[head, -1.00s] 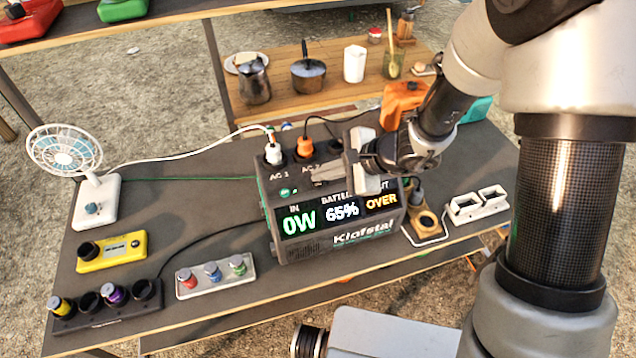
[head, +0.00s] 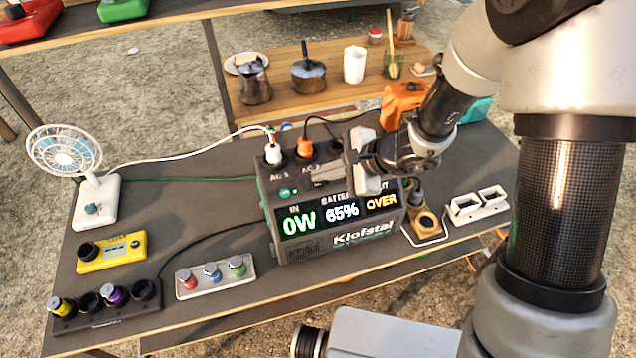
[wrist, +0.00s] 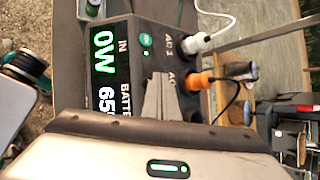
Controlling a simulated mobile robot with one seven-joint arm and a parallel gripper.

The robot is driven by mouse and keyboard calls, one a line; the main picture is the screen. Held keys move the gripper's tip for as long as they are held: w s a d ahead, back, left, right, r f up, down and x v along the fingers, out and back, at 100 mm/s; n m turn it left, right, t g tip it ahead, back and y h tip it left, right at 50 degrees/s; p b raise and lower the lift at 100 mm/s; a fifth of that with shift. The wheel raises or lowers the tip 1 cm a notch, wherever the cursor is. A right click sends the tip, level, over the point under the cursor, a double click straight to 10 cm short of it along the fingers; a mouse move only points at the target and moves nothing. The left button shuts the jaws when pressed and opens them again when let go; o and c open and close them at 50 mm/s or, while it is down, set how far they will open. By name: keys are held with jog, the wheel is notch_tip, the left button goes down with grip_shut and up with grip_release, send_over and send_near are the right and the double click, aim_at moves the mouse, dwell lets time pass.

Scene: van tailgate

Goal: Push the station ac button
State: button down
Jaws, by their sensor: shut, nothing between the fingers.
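The dark power station (head: 335,248), marked Klofstal, stands at the middle of the table. Its display (head: 340,213) reads 0W in, battery 65% and OVER. A round green-lit button (head: 284,192) is on its sloping top left of my gripper; it also shows in the wrist view (wrist: 145,40). Its lettering is too small to read. My gripper (head: 318,182) is shut and empty, just over the station's top. My fingers and wrist hide part of the top's right side.
A white plug (head: 273,153) and an orange plug (head: 305,147) stand in sockets behind the button. A fan (head: 92,196), yellow box (head: 110,252) and knob panel (head: 215,274) are to the left. White frames (head: 477,205) are to the right.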

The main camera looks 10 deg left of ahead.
jog(key=shift+f, duration=0.1)
dwell(0.5)
jog(key=shift+f+b, duration=0.4)
jog(key=shift+b, duration=0.35)
jog(key=shift+f, duration=0.15)
dwell(0.4)
jog(key=shift+r, duration=0.65)
jog(key=shift+r, duration=0.15)
jog(key=shift+r+p, duration=2.2)
jog(key=shift+r, duration=0.65)
